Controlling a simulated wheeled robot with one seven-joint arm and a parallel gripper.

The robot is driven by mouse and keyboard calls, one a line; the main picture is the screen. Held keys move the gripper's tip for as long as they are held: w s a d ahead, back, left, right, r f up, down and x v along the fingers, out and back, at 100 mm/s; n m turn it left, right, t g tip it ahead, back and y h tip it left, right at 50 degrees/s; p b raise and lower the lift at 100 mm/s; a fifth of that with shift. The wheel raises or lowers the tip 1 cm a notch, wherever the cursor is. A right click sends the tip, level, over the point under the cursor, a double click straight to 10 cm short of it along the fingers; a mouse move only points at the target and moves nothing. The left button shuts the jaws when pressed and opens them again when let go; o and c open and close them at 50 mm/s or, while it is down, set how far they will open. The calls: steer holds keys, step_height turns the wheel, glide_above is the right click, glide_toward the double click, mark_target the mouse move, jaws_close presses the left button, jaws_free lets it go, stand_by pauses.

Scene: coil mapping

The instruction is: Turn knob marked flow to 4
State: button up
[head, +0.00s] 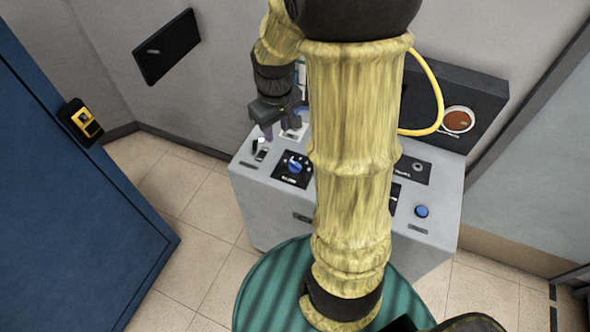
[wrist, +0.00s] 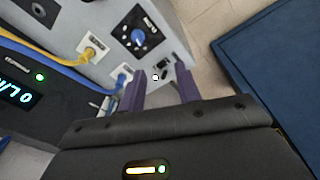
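A blue knob (head: 296,165) sits on a black dial plate on the left of the grey console's top. It also shows in the wrist view (wrist: 138,37), with small white marks around it. The label on its plate is too small to read, and so is its setting. My gripper (head: 282,127) is above the console's back left part, behind the knob. In the wrist view my gripper (wrist: 160,72) has its two purple fingers apart with nothing gripped, and the knob lies beyond the fingertips, apart from them.
A white-tipped toggle switch (wrist: 156,77) shows between the fingers. A blue button (head: 422,211) is at the console's right. Yellow (wrist: 82,62) and blue (wrist: 114,84) cables plug into sockets beside the dial. My arm hides the console's middle. A blue cabinet (head: 60,200) stands left.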

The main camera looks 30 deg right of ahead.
steer(key=n+g+b, duration=0.1)
steer(key=b, duration=0.3)
glide_above(295, 163)
step_height(295, 163, down, 6)
steer(key=shift+r+n, duration=0.2)
steer(key=shift+n, duration=0.1)
step_height(295, 163, down, 18)
steer(key=shift+r+p, duration=0.25)
steer(key=shift+p, duration=0.2)
